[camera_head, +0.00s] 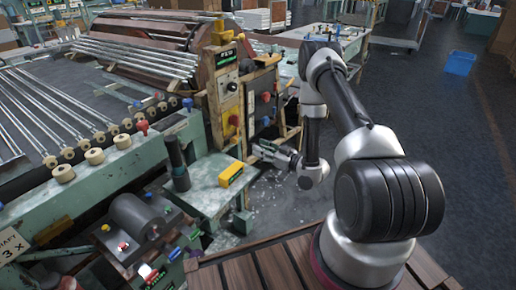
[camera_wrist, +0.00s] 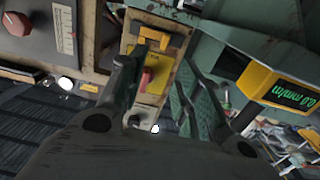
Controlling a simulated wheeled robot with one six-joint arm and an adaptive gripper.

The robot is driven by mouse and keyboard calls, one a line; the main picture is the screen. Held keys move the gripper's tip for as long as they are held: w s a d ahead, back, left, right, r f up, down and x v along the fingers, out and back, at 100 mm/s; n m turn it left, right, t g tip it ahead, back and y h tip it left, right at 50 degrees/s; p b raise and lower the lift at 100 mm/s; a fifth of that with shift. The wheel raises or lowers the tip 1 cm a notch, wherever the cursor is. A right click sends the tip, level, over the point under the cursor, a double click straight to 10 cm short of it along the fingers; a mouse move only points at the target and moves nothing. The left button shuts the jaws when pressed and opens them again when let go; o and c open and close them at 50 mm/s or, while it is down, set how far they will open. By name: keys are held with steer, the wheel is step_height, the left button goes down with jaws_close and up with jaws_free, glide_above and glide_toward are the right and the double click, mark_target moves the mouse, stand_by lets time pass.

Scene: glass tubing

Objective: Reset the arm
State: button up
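My arm bends down from the right of the head view, and my gripper (camera_head: 262,150) points left toward the control post (camera_head: 222,95), low beside its lower part. Beyond the gap is a yellow plate with a red switch (camera_wrist: 145,80) on the post. I cannot tell how close the fingertips are to the post.
A yellow gauge (camera_head: 231,174) lies on the green bench (camera_head: 205,190) left of my gripper; its display shows in the wrist view (camera_wrist: 292,94). Glass tubes (camera_head: 45,105) lie on the machine at left. A blue bin (camera_head: 460,63) stands on open floor at right.

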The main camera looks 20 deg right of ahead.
stand_by(0.3)
steer(key=s+d+f+m+g+h, duration=0.1)
steer(key=s+f+g+h, duration=0.15)
steer(key=f, duration=0.45)
steer(key=s+d+f+g+h, duration=0.2)
steer(key=s+f+g, duration=0.2)
steer(key=f, duration=0.3)
steer(key=s+d+r+m+g+h, duration=0.2)
steer(key=s+d+r+g+h, duration=0.4)
steer(key=d, duration=0.3)
steer(key=s+d+r+m+g+h, duration=0.1)
steer(key=s+r+m+g, duration=0.1)
steer(key=s+r, duration=0.5)
steer(key=s+d+r+m+g, duration=0.1)
steer(key=s+d+r, duration=0.15)
steer(key=r, duration=0.85)
steer(key=s+a+r+t, duration=0.1)
steer(key=s+a+r, duration=0.2)
steer(key=r, duration=0.6)
steer(key=s+a+r+t, duration=0.2)
steer(key=s+r, duration=0.4)
steer(key=r, duration=0.3)
steer(key=s+a+r+m+t, duration=0.1)
steer(key=s+a+r, duration=0.3)
steer(key=r, duration=0.5)
steer(key=shift+s+a+t+y, duration=0.35)
steer(key=shift+t+y, duration=0.1)
steer(key=shift+t, duration=0.2)
